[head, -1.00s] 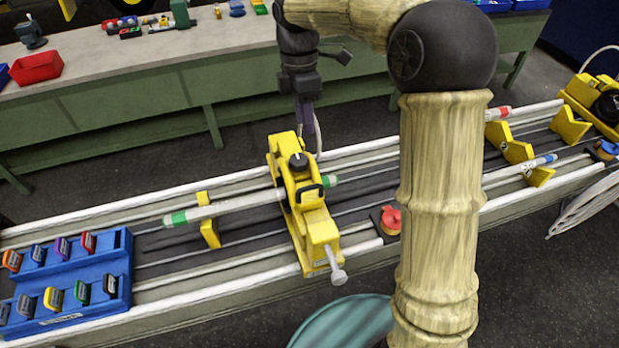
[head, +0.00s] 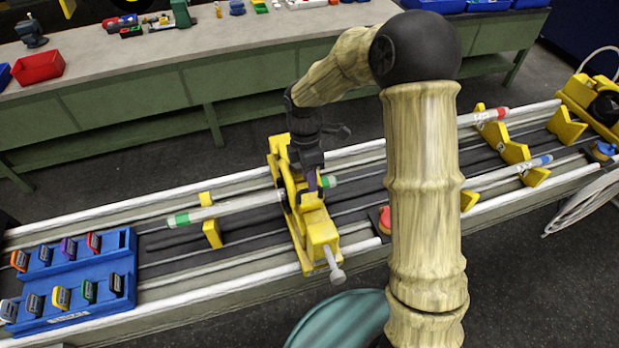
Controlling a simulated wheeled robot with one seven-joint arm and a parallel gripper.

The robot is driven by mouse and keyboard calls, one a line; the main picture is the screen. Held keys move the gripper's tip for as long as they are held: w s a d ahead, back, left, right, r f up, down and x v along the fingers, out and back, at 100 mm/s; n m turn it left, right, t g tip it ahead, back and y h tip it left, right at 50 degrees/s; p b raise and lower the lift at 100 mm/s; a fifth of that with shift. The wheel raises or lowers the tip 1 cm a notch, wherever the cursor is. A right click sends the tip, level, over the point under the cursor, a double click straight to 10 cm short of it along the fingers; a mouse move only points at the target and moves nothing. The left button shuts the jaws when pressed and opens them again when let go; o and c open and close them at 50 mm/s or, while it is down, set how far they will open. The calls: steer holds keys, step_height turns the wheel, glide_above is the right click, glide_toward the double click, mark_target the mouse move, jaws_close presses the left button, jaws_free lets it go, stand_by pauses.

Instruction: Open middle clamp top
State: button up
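The yellow middle clamp (head: 318,232) stands across the rails near the centre of the head view. A pale tube with green end bands (head: 235,207) passes through it. My gripper (head: 309,178) is right over the clamp's top, pointing down, and hides much of the top and its black handle. From this view I cannot tell whether its fingers touch the clamp, or whether they are open or shut. The clamp's grey screw end (head: 336,274) sticks out at the front.
A blue rack of coloured clips (head: 85,270) sits at the left end of the rails. Yellow V-shaped supports (head: 515,150) hold red- and blue-banded tubes on the right. A red knob (head: 384,219) is right of the clamp. A workbench (head: 120,50) runs behind.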

steer(key=shift+s+f, duration=0.15)
steer(key=shift+f, duration=0.35)
steer(key=shift+s+f, duration=0.15)
steer(key=shift+f, duration=0.35)
jaws_close()
steer(key=shift+w+r, duration=0.1)
